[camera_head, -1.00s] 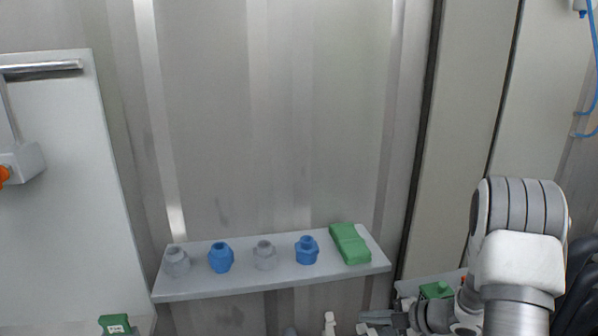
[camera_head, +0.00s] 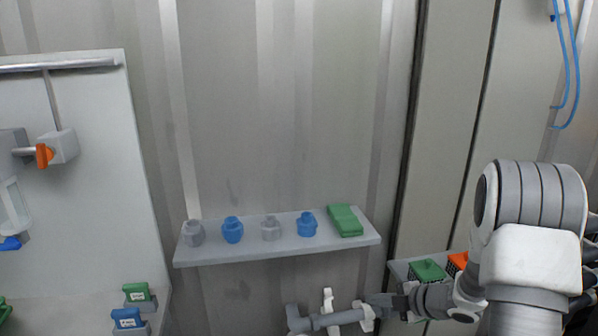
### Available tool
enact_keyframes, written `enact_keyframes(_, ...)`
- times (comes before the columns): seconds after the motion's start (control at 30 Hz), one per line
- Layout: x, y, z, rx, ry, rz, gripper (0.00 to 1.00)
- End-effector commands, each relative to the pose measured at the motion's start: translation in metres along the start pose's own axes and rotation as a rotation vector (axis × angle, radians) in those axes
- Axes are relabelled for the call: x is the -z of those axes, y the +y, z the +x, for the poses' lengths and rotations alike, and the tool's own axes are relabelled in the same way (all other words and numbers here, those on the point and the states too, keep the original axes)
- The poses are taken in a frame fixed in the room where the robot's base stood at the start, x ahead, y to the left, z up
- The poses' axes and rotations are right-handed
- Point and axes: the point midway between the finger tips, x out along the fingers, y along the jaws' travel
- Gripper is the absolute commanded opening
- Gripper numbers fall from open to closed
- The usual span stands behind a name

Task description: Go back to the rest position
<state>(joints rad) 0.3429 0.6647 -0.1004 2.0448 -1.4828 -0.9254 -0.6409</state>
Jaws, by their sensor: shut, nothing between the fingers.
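My arm is at the lower right of the head view, folded in front of the wall. My gripper (camera_head: 385,304) points left at the bottom of the view, below the right end of the shelf. It is shut and holds nothing. It is close in the picture to a grey pipe with a white handle (camera_head: 328,301); I cannot tell whether they touch.
A wall shelf (camera_head: 275,250) bears two grey fittings, two blue fittings (camera_head: 232,230) and a green block (camera_head: 344,220). Green (camera_head: 427,270) and orange (camera_head: 459,260) boxes stand near my wrist. A panel with an orange-handled valve (camera_head: 44,156) is at left.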

Motion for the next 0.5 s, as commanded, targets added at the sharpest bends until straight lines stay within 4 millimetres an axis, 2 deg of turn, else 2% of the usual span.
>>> enact_keyframes(0.03,-0.001,0.017,-0.006,-0.015,-0.057,0.013,0.0)
enact_keyframes(0.17,-0.008,0.055,-0.029,-0.06,-0.224,0.087,0.0)
enact_keyframes(0.3,-0.007,0.093,-0.065,-0.129,-0.403,0.209,0.0)
enact_keyframes(0.4,0.0,0.113,-0.095,-0.184,-0.515,0.32,0.0)
enact_keyframes(0.5,0.011,0.123,-0.127,-0.236,-0.61,0.447,0.0)
